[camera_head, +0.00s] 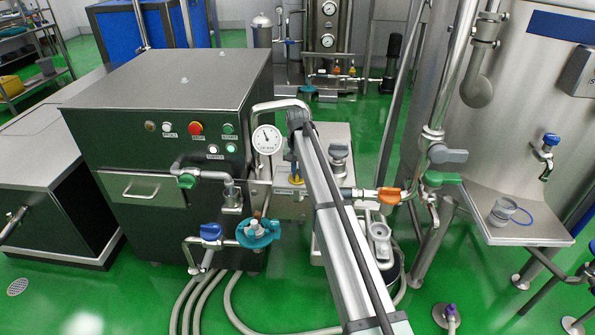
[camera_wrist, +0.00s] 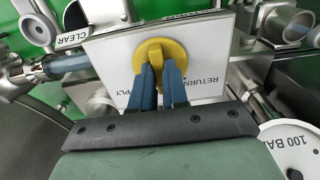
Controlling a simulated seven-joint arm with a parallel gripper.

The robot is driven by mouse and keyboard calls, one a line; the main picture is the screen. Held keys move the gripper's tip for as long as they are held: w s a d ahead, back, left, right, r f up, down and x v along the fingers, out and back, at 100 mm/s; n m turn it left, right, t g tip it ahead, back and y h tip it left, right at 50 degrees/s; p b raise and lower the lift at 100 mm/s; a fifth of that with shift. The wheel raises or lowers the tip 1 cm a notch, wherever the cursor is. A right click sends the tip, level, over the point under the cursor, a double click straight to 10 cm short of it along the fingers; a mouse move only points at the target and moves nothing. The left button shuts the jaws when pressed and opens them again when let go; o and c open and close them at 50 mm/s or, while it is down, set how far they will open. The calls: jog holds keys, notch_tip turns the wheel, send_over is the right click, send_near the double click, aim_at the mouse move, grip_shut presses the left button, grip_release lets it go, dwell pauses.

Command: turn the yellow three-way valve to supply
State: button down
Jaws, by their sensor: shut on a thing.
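In the head view the yellow knob (camera_head: 296,180) shows small beneath my gripper (camera_head: 294,170), left of my arm. Which label the knob points to cannot be told.
A pressure gauge (camera_head: 267,139) stands close to the left of my gripper. An orange valve handle (camera_head: 389,195) and a green handle (camera_head: 440,179) are to the right. A teal valve (camera_head: 258,233) is below left. A "CLEAR" label (camera_wrist: 73,40) lies beyond the plate.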

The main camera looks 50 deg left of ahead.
jog(key=m, duration=0.4)
jog(key=shift+m, duration=0.3)
jog(key=m, duration=0.4)
jog(key=shift+m, duration=0.3)
jog(key=c, duration=1.1)
grip_release()
jog(key=shift+c, duration=0.2)
notch_tip(320, 180, up, 14)
jog(key=shift+f, duration=0.1)
